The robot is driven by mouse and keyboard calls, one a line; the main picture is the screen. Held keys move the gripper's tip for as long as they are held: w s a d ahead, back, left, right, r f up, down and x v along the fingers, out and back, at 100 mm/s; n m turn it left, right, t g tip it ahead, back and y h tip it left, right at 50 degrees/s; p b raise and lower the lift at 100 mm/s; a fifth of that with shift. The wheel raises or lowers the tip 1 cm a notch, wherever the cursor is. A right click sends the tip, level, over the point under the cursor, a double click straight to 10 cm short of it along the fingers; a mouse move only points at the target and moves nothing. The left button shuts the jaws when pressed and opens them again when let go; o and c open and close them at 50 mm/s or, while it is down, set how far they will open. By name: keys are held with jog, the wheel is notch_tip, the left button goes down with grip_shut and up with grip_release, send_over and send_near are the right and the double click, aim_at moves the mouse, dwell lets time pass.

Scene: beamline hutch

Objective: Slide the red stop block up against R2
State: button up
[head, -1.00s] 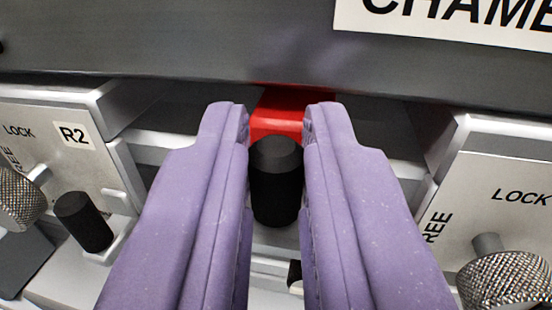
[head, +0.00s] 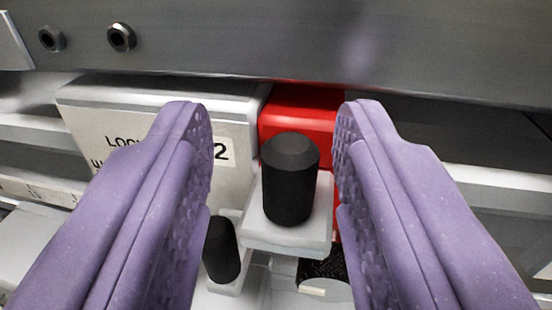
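The red stop block (head: 300,112) sits right beside the R2 unit (head: 95,105), at its right side; their edges meet in this view with no gap that I can see. A black peg (head: 289,185) stands on a light grey tab in front of the red block. My gripper (head: 275,115) is open, its purple fingers spread wide on both sides of the peg. The right finger is close to the red block's right edge. The left finger hides part of the R2 label. The peg appears clear of both fingers.
A grey panel (head: 300,40) with two dark sockets runs across the top, just above the block. A second, smaller black peg (head: 221,250) stands low in front of R2. A pale rail (head: 490,180) continues free to the right of the block.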

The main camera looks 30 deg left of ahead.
jog(key=shift+d, duration=0.1)
jog(key=p+v, duration=0.2)
jog(key=v, duration=0.5)
jog(key=shift+s+d, duration=0.15)
jog(key=shift+s, duration=0.2)
